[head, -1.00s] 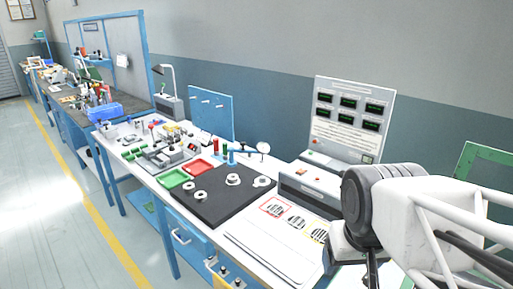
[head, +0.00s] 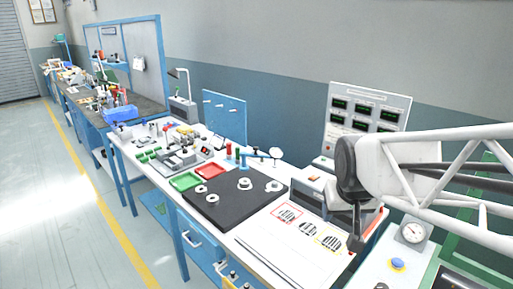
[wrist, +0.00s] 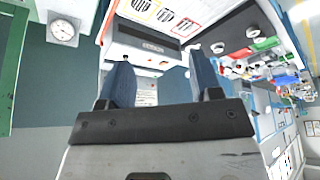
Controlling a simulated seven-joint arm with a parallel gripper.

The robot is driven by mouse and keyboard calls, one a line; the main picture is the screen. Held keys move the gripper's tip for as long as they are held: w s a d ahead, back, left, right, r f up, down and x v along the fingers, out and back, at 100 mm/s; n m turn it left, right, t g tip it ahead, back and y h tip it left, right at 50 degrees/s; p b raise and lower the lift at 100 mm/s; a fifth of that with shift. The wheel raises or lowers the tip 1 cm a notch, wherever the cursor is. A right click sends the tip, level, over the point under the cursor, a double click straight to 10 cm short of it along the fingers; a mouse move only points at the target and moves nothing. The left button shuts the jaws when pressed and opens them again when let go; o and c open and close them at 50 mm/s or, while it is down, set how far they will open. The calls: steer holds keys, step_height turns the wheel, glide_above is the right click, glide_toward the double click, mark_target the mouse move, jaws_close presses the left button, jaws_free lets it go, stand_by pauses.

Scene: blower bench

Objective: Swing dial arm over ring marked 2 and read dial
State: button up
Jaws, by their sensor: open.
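A dark mat (head: 225,212) on the white bench holds several pale rings: two small ones (head: 212,198) near the left edge, one (head: 245,184) in the middle and one (head: 274,186) at the right. I cannot read any number on them. The dial arm (head: 260,152) is blue and sits at the mat's back edge, with a round pale dial (head: 276,153) at its right end. The dial's face is too small to read. My gripper (wrist: 160,70) is open and empty in the wrist view, its two blue-grey fingers apart, away from the rings. Its fingertips are not clear in the head view.
A green tray (head: 186,181) and a red tray (head: 211,171) lie left of the mat. Printed sheets (head: 300,235) lie right of it. A display panel (head: 365,112) stands behind. A round gauge (head: 412,233) and blue button (head: 397,264) are at the right.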

steer(key=w+a+t, duration=0.3)
steer(key=w+t, duration=0.1)
steer(key=w, duration=2)
steer(key=n+t+y, duration=0.2)
steer(key=t+y, duration=0.1)
steer(key=t, duration=0.2)
glide_above(257, 149)
steer(key=s+d, duration=0.4)
steer(key=s, duration=0.4)
steer(key=s+d, duration=0.4)
steer(key=s, duration=0.4)
step_height(257, 149, down, 9)
steer(key=w+a+f+t, duration=0.1)
steer(key=w+a+f, duration=0.1)
steer(key=w+f, duration=0.1)
steer(key=w+a+f+n+t+y, duration=0.1)
steer(key=w+a+f, duration=0.1)
steer(key=w+f, duration=0.2)
steer(key=w+a+f+t+y, duration=0.1)
steer(key=w+a+f, duration=0.1)
steer(key=w+f, duration=0.2)
steer(key=shift+w+a, duration=0.25)
steer(key=shift+a, duration=0.15)
steer(key=shift+w, duration=0.15)
steer(key=shift+x, duration=3.75)
steer(key=shift+a+r, duration=0.1)
